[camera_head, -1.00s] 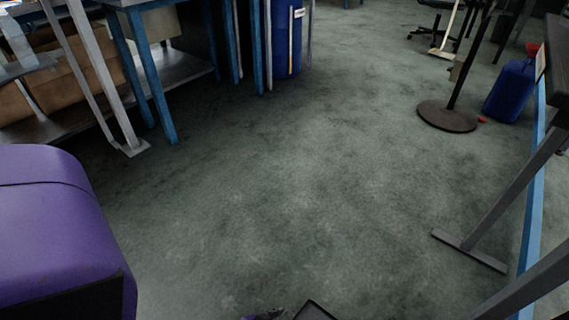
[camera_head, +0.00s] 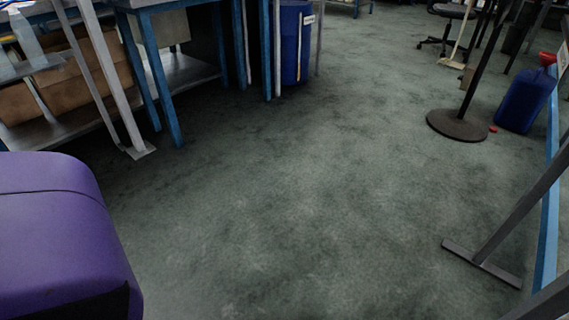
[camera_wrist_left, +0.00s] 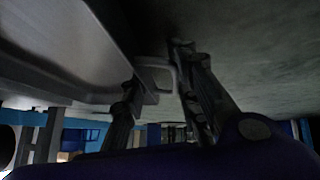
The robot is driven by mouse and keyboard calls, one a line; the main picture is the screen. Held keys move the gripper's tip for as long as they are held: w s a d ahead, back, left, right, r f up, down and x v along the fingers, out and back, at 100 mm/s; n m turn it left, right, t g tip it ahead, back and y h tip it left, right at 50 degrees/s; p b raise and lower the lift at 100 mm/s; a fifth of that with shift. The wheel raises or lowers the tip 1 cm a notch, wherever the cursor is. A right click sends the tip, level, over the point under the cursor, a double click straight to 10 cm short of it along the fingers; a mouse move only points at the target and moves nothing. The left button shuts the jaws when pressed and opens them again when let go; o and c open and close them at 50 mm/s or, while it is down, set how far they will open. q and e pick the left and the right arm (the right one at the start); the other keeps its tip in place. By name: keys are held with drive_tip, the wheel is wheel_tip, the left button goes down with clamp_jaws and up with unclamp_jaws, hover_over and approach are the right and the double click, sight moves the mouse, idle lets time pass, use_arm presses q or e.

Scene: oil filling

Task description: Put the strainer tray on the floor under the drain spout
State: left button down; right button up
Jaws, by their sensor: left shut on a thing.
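In the left wrist view, my left gripper (camera_wrist_left: 160,88) is shut on the strainer tray (camera_wrist_left: 60,55), with a light handle or rim piece between its dark fingers. The tray is a grey, shallow shape filling the upper left of that view, and much of it is cut off by the frame. The wrist picture is dark and looks upside down, with floor at its top. In the head view neither the tray nor a gripper shows; only my purple arm part is at the left. I cannot make out a drain spout. My right gripper is not in view.
Green-grey floor (camera_head: 300,200) is clear in the middle. A blue-legged table (camera_head: 160,75) stands upper left beside a blue barrel (camera_head: 292,45). At right are a round stand base (camera_head: 457,125), a blue canister (camera_head: 525,98) and a dark metal support foot (camera_head: 482,262).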

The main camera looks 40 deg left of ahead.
use_arm(q)
drive_tip(key=shift+f, duration=0.25)
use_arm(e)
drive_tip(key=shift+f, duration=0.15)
use_arm(q)
drive_tip(key=c, duration=1.4)
unclamp_jaws()
drive_tip(key=shift+o, duration=0.2)
drive_tip(key=shift+r, duration=0.2)
drive_tip(key=p+v, duration=0.6)
drive_tip(key=v, duration=0.6)
drive_tip(key=shift+r, duration=0.4)
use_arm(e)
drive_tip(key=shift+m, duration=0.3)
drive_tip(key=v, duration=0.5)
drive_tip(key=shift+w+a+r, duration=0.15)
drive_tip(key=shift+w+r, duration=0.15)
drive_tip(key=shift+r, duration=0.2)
